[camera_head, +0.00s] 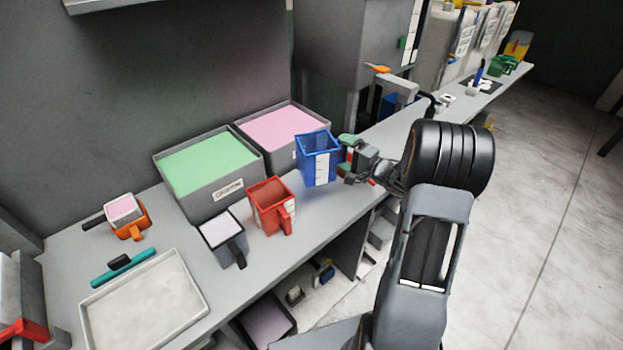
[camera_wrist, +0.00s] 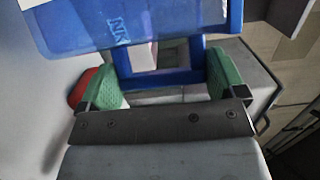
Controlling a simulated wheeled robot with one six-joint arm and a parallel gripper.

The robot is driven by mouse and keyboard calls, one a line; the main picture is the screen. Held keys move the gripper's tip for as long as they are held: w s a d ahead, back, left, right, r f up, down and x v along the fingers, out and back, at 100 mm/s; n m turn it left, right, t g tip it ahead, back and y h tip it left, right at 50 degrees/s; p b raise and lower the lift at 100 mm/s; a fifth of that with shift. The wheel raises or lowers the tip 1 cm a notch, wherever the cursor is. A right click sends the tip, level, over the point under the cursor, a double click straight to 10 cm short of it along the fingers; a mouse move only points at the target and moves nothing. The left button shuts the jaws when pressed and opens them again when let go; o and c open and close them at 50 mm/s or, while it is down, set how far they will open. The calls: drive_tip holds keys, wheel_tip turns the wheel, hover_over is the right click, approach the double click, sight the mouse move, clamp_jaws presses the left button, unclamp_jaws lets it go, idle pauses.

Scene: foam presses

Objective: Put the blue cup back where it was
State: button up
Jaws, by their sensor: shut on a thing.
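The blue cup (camera_head: 317,160) is a square, open-topped measuring cup with a pale scale strip on its side. My gripper (camera_head: 350,155) is at its right side in the head view, shut on it. In the wrist view the blue cup (camera_wrist: 130,25) fills the top, and its handle frame lies between the green finger pads of my gripper (camera_wrist: 165,88). The cup looks roughly upright. It appears to be held above the bench (camera_head: 345,205), but the gap below it is hard to judge.
A red cup (camera_head: 270,205) and a grey cup (camera_head: 221,238) stand left of the blue cup. Behind are bins of green (camera_head: 208,165) and pink (camera_head: 285,128) material. A tray (camera_head: 145,300) and an orange cup (camera_head: 130,222) are further left. Bare bench lies right of the red cup.

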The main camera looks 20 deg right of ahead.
drive_tip(key=f, duration=0.5)
drive_tip(key=shift+w+a, duration=0.1)
drive_tip(key=shift+w, duration=0.3)
drive_tip(key=shift+f, duration=2.4)
drive_tip(key=shift+f, duration=0.15)
drive_tip(key=o, duration=0.8)
drive_tip(key=shift+c, duration=0.2)
drive_tip(key=b+v, duration=0.1)
drive_tip(key=v, duration=1.1)
drive_tip(key=shift+s, duration=0.1)
